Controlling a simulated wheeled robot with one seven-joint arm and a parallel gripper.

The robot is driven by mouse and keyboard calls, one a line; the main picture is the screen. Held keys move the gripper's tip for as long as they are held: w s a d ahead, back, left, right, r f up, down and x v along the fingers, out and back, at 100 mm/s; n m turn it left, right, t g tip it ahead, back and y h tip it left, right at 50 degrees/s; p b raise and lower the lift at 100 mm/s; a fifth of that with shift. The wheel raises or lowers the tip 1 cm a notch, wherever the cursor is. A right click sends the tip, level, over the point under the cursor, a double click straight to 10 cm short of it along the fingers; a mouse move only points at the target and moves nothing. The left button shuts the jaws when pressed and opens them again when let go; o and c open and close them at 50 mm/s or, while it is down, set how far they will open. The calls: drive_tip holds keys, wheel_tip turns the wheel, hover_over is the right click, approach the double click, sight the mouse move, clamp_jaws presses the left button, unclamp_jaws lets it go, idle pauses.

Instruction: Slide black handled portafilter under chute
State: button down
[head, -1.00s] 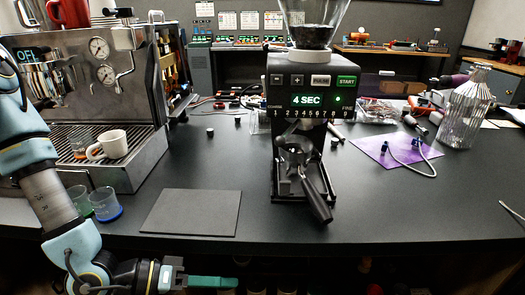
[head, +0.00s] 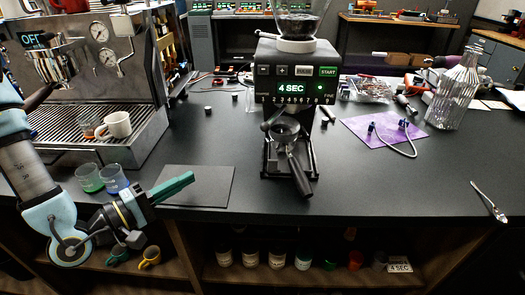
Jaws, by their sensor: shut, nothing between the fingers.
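The black handled portafilter (head: 297,171) sits in the lower part of the black grinder (head: 295,95), with its basket below the chute area and its handle pointing toward the table's front edge. The grinder display reads 4 SEC. The chute itself is hard to make out. My gripper (head: 190,178) is shut and empty, with green fingers, left of the portafilter and over the dark mat's left part. It is apart from the portafilter.
A dark mat (head: 212,188) lies left of the grinder. Two glasses (head: 115,178) and an espresso machine with a white cup (head: 116,125) stand at the left. A purple mat (head: 375,132) with a cable, a glass bottle (head: 455,90) and a spoon (head: 488,202) are at the right.

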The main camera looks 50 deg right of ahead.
drive_tip(key=d+b, duration=0.1)
drive_tip(key=d, duration=0.1)
drive_tip(key=d+b, duration=0.2)
drive_tip(key=s+d+b, duration=0.1)
drive_tip(key=d, duration=0.1)
drive_tip(key=shift+d+f, duration=0.25)
drive_tip(key=shift+d, duration=0.05)
drive_tip(key=d+b, duration=0.1)
drive_tip(key=b, duration=0.1)
drive_tip(key=shift+w+b, duration=0.15)
drive_tip(key=shift+b, duration=0.2)
drive_tip(key=d+b, duration=0.1)
drive_tip(key=b, duration=0.2)
drive_tip(key=shift+s+d, duration=0.2)
drive_tip(key=d, duration=0.2)
drive_tip(key=d+p, duration=0.1)
drive_tip(key=d, duration=0.2)
drive_tip(key=s+d+p, duration=0.1)
drive_tip(key=d, duration=0.2)
drive_tip(key=shift+d+r, duration=0.1)
drive_tip(key=shift+r, duration=0.3)
drive_tip(key=shift+s+d+p, duration=0.6)
drive_tip(key=shift+s+d, duration=0.3)
drive_tip(key=shift+s+d+f, duration=0.15)
drive_tip(key=shift+s+d, duration=0.4)
drive_tip(key=shift+s, duration=0.1)
drive_tip(key=shift+s+d, duration=0.55)
drive_tip(key=shift+s, duration=0.1)
